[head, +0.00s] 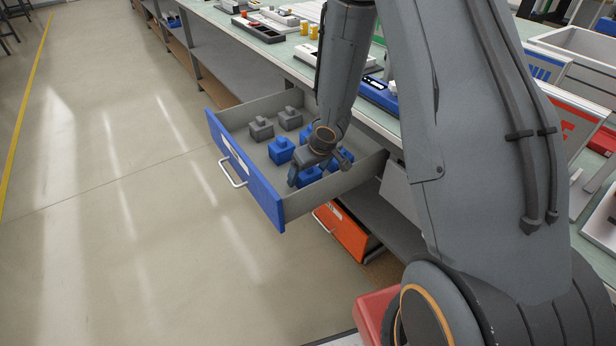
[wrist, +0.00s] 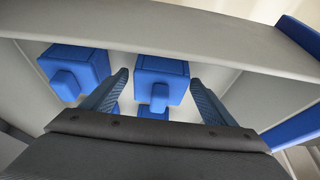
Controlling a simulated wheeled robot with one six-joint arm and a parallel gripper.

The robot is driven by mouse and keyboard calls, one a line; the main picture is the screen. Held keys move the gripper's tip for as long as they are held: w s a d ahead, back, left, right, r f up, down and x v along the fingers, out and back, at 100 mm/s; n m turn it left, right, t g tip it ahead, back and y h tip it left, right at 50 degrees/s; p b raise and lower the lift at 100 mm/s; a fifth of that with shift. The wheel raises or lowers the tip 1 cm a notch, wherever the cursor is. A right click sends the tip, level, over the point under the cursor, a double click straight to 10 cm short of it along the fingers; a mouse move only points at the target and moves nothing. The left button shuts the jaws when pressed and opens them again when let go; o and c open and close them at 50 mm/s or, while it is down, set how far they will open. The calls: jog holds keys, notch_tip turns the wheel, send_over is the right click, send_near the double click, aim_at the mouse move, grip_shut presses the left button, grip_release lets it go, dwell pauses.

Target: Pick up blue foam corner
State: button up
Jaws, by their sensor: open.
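Several blue foam corners, blocky pieces each with a small raised knob, lie in an open drawer. In the head view one blue foam corner (head: 281,151) sits left of my gripper (head: 318,172), and others are partly hidden around and under it. My gripper is open and points down into the drawer. In the wrist view one blue foam corner (wrist: 170,70) shows between the fingertips of my gripper (wrist: 160,77), with no clear contact. Another blue foam corner (wrist: 70,62) lies left of the left finger. More blue shows lower down, mostly hidden.
The grey-walled drawer (head: 242,112) has a blue front (head: 262,190) with a handle and stands pulled out from the workbench. Two grey pieces (head: 261,128) (head: 290,118) lie at its far end. An orange drawer (head: 341,232) juts out below. The floor to the left is clear.

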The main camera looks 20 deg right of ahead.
jog(key=shift+c, duration=0.2)
jog(key=c, duration=1.1)
jog(key=shift+r, duration=0.1)
notch_tip(320, 180, up, 10)
jog(key=p, duration=0.8)
jog(key=shift+p, duration=0.3)
